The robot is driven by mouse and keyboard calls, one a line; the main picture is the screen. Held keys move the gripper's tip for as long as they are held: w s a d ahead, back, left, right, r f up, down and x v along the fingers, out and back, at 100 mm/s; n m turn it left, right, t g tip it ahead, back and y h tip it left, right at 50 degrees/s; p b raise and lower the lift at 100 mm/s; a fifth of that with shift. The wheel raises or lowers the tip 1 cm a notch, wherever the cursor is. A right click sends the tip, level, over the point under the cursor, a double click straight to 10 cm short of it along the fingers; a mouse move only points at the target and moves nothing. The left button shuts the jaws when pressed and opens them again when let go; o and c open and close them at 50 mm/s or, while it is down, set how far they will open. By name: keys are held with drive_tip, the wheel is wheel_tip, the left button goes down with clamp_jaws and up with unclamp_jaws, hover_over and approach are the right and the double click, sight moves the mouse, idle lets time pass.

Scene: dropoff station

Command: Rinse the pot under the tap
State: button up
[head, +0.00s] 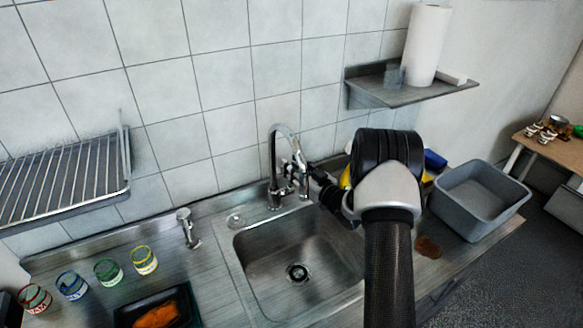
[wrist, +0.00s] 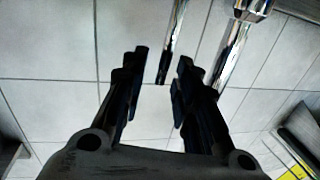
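The chrome tap (head: 274,165) stands behind the steel sink (head: 262,250), with its arched spout and a handle on its right. My gripper (head: 307,168) is close to the tap's right side at handle height. In the wrist view my gripper (wrist: 163,60) is open, its two dark fingers apart. A thin chrome part of the tap (wrist: 175,35) shows between and beyond the fingertips, and a thicker chrome part lies to the right. I cannot tell whether the fingers touch it. The sink is empty in the part I see. I cannot make out a pot for certain.
Four-colour glasses (head: 108,271) and a black tray with something orange (head: 157,315) are left of the sink. A wire rack (head: 62,185) hangs above them. A grey tub (head: 450,212) stands at right, below a wall shelf (head: 385,95) with a paper roll (head: 427,45).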

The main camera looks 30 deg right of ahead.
drive_tip(key=shift+w+a, duration=0.15)
drive_tip(key=shift+w, duration=0.35)
drive_tip(key=shift+c, duration=0.2)
clamp_jaws()
idle(0.3)
